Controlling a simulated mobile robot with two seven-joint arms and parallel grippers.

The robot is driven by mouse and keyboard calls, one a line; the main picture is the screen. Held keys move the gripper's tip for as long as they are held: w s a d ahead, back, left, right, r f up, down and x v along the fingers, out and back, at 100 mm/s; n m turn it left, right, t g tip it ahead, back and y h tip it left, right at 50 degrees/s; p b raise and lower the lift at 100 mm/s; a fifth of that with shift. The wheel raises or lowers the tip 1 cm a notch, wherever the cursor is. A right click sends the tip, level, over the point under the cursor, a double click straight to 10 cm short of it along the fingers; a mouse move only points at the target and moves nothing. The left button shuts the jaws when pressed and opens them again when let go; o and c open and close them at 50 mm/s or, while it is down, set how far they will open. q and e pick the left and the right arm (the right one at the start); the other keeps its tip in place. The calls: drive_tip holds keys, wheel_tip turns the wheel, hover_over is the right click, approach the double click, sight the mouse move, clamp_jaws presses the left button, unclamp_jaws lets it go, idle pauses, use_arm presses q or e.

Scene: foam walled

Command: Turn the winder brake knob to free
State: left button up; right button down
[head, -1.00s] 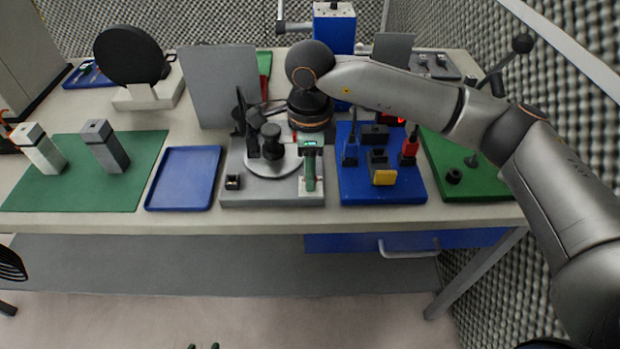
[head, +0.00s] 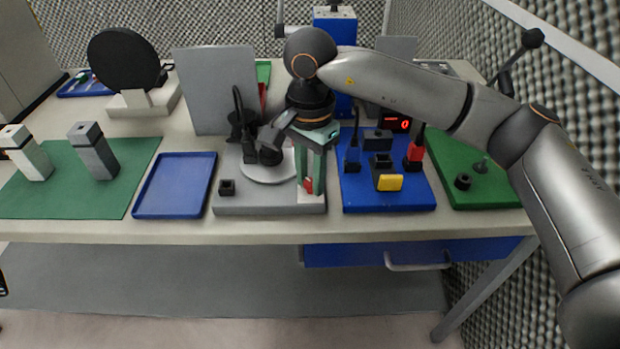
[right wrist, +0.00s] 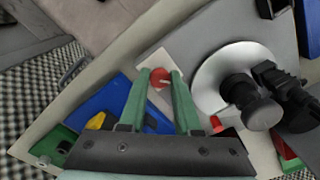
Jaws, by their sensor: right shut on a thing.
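The winder brake knob is a small red round knob (head: 309,186) on a pale plate (head: 312,197) at the front right corner of the grey winder base (head: 245,204). In the right wrist view the red knob (right wrist: 160,78) sits between the two green fingertips, with a light mark on its face. My right gripper (head: 311,183) points down over the plate and is shut on the knob; it also shows in the right wrist view (right wrist: 160,84). The fingers hide part of the knob, and I cannot read its setting.
The winder's pale disc (head: 262,171) and dark posts stand close left of my right gripper. A blue board (head: 405,204) with plugs and a yellow block (head: 389,183) lies close right. An empty blue tray (head: 172,190) lies further left. A red display (head: 397,124) reads 0.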

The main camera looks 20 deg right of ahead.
sight(310, 182)
use_arm(q)
drive_tip(key=shift+s+a+f, duration=0.15)
drive_tip(key=shift+s+f, duration=0.15)
drive_tip(key=shift+s, duration=0.05)
use_arm(e)
drive_tip(key=shift+n, duration=0.5)
use_arm(q)
drive_tip(key=shift+w+r, duration=0.1)
drive_tip(key=shift+w, duration=0.05)
use_arm(e)
drive_tip(key=c, duration=0.6)
unclamp_jaws()
use_arm(q)
drive_tip(key=shift+w+r+p, duration=0.15)
drive_tip(key=shift+r+p, duration=0.3)
use_arm(e)
wheel_tip(310, 182, up, 13)
drive_tip(key=shift+f, duration=0.2)
